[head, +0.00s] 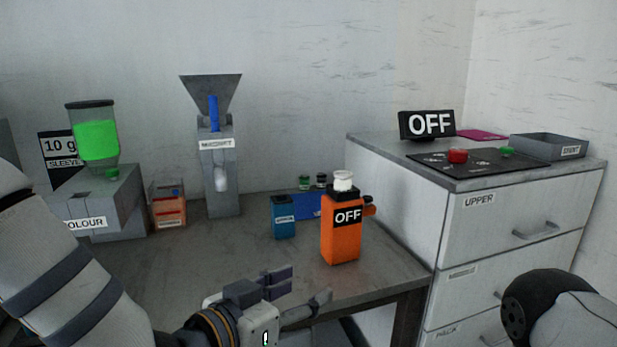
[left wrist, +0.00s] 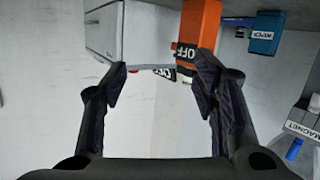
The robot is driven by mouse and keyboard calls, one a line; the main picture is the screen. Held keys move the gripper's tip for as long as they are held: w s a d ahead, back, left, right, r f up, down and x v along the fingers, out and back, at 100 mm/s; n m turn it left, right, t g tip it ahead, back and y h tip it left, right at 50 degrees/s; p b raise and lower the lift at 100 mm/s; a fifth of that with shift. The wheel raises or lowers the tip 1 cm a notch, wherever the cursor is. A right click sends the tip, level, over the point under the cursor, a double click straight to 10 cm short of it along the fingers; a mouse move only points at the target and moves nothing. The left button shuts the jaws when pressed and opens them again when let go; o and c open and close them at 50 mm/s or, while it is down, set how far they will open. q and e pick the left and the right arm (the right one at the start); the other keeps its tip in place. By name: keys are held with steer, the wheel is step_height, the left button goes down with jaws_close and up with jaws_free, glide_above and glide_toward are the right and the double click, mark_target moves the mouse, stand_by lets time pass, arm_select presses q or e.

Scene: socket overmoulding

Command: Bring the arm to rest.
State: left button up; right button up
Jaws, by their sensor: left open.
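My left gripper (head: 300,294) is low in the head view, in front of the table's near edge. Its fingers are spread with nothing between them. In the left wrist view the open fingers (left wrist: 158,85) frame the grey wall, and the picture is upside down. My left arm comes in from the left edge. At the lower right of the head view a rounded part of my right arm shows, but the right gripper does not.
An orange OFF device (head: 341,240) stands upright near the table's front right. A blue container (head: 284,218), a grey hopper unit (head: 221,170) and a green dispenser (head: 97,140) stand behind. A drawer cabinet (head: 395,190) is at right. The table (head: 190,270) is clear at front.

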arm_select(q)
steer(key=s+a+f+n+g+y, duration=0.1)
steer(key=s+a+f+g, duration=0.1)
steer(key=f, duration=0.5)
steer(key=s+a+f+n+g+y, duration=0.1)
steer(key=a+f+g+y, duration=0.1)
steer(key=f, duration=0.5)
steer(key=s+a+f+n+g+y, duration=0.1)
steer(key=s+a+f+g+y, duration=0.2)
steer(key=s+f, duration=0.5)
steer(key=s+a+f+n+g, duration=0.25)
steer(key=s+a+f, duration=0.35)
steer(key=s, duration=0.4)
steer(key=s+a+f+g+y, duration=0.1)
steer(key=s+a, duration=0.3)
steer(key=s, duration=0.4)
steer(key=s+a+f+n+g+y, duration=0.1)
steer(key=s+a+g, duration=0.3)
steer(key=s, duration=0.4)
steer(key=shift+s+f+y, duration=0.2)
steer(key=shift+f+y, duration=0.45)
steer(key=shift+y, duration=0.05)
